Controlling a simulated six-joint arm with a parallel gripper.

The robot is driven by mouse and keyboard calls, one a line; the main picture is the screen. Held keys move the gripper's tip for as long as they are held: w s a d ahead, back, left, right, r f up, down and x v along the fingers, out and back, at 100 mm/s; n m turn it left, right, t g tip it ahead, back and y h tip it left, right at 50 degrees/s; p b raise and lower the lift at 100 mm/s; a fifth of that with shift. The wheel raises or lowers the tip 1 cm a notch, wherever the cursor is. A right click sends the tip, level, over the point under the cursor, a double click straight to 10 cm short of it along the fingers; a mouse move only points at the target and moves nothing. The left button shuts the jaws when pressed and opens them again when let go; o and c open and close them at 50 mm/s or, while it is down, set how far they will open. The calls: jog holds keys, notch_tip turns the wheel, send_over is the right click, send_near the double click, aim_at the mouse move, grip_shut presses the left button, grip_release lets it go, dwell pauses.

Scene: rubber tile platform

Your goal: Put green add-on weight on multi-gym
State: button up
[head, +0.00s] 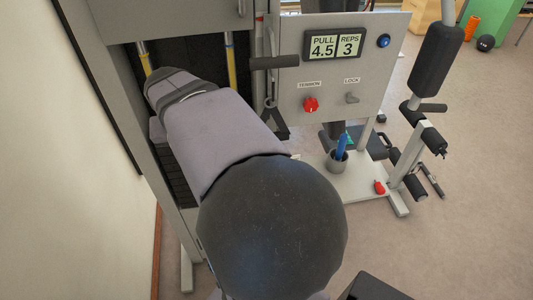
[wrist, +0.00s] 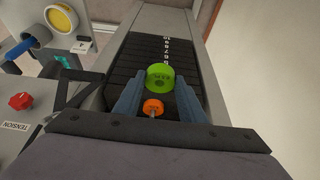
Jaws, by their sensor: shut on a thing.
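The multi-gym (head: 340,85) stands ahead, with its weight stack (head: 178,185) partly behind my arm in the head view. In the wrist view the stack (wrist: 125,55) shows as black plates with a column of white numbers. The green add-on weight (wrist: 160,77) is a round green piece between the blue fingers of my gripper (wrist: 158,84), in front of the plates. The gripper is shut on it. I cannot tell whether the weight touches the stack. In the head view my arm hides the gripper and the green weight.
An orange knob (wrist: 153,106) sits just below the green weight between the fingers. A red tension knob (head: 311,104) and a lock lever (head: 351,98) are on the panel. A grey cup (head: 337,161) with a blue item stands on the right. Yellow-sleeved rods (head: 231,65) rise above the stack.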

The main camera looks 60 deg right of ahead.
jog(key=s+d+f+m+g+b, duration=0.1)
jog(key=s+d+f+m, duration=0.3)
jog(key=s+d+f, duration=0.45)
jog(key=s+d+f+m+g+h+b, duration=0.1)
jog(key=s+d+f+m+g+b, duration=0.25)
jog(key=s, duration=0.85)
jog(key=s+d+f+m, duration=0.5)
jog(key=s+d, duration=0.3)
jog(key=s, duration=0.2)
jog(key=d+r+n+t, duration=0.1)
jog(key=d+n, duration=0.2)
jog(key=d, duration=0.6)
jog(key=shift+w+d+r, duration=0.25)
jog(key=shift+d+r, duration=0.1)
jog(key=shift+d, duration=0.05)
jog(key=shift+f+n, duration=0.1)
jog(key=shift+n, duration=0.15)
jog(key=shift+f+p, duration=0.7)
jog(key=shift+f, duration=4.2)
jog(key=shift+f, duration=0.1)
